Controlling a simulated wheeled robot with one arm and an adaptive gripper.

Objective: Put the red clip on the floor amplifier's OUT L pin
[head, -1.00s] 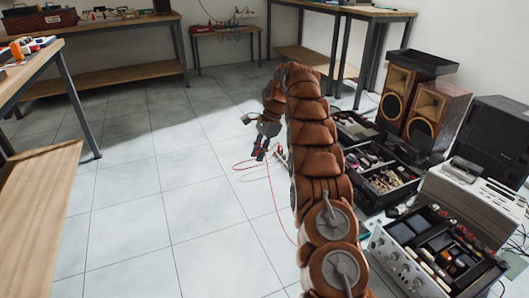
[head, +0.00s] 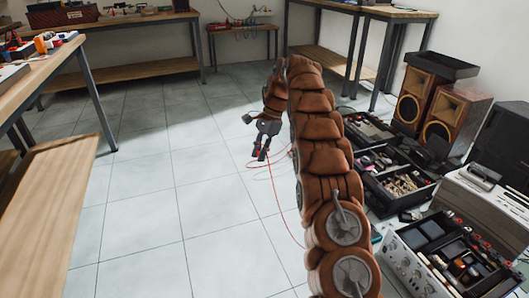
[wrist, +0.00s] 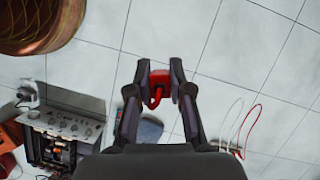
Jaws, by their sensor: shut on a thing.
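My gripper (wrist: 159,80) is shut on the red clip (wrist: 160,78), whose body and looped lead show between the two fingertips. In the head view my gripper (head: 261,154) hangs over the open floor, left of the gear. The amplifier on the floor has a silver front with knobs and an open top with dark and orange parts (head: 402,262). It stands at the lower right, well apart from the clip. It also shows at the lower left of the wrist view (wrist: 62,122). I cannot make out the OUT L pin.
A red lead (head: 272,195) runs across the floor beside my arm. Open part trays (head: 400,187), wooden speakers (head: 440,120) and a light-coloured device (head: 485,205) crowd the right. A bench (head: 50,215) stands at left.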

